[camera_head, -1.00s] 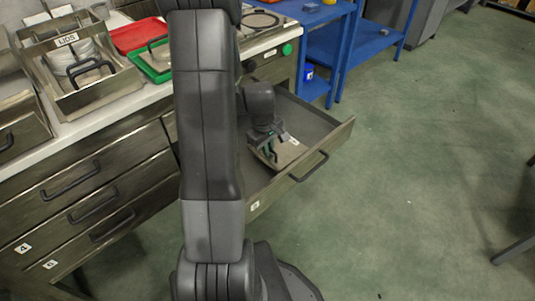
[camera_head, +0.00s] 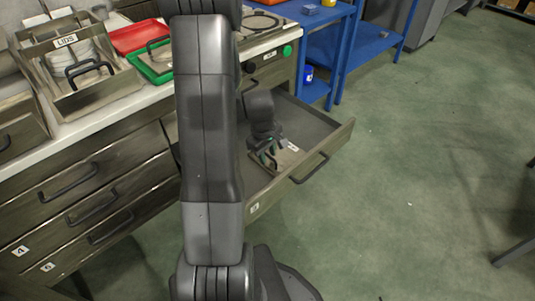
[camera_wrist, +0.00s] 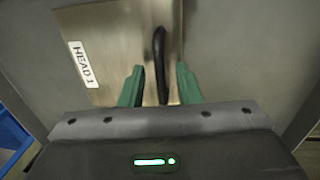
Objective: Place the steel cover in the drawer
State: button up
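The steel cover (camera_head: 290,158) is a flat plate lying inside the open drawer (camera_head: 316,121), apparently on its floor. In the wrist view the cover (camera_wrist: 110,45) carries a "HEAD 1" label and a black handle (camera_wrist: 160,62). My gripper (camera_head: 271,153) is over the cover in the drawer. In the wrist view its green fingers (camera_wrist: 160,88) stand on both sides of the handle, with a visible gap on each side. My arm hides the left part of the drawer.
A counter (camera_head: 110,118) with a "LIDS" bin (camera_head: 88,95), a red tray (camera_head: 135,36) and a green tray (camera_head: 150,68) stands at left above shut drawers. Blue shelving (camera_head: 345,50) stands behind.

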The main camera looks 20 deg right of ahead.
notch_tip(320, 180, up, 11)
jog(key=a+p, duration=0.1)
jog(key=p, duration=0.2)
jog(key=shift+s+a, duration=0.2)
jog(key=shift+s, duration=0.05)
jog(key=shift+r, duration=0.1)
dwell(0.8)
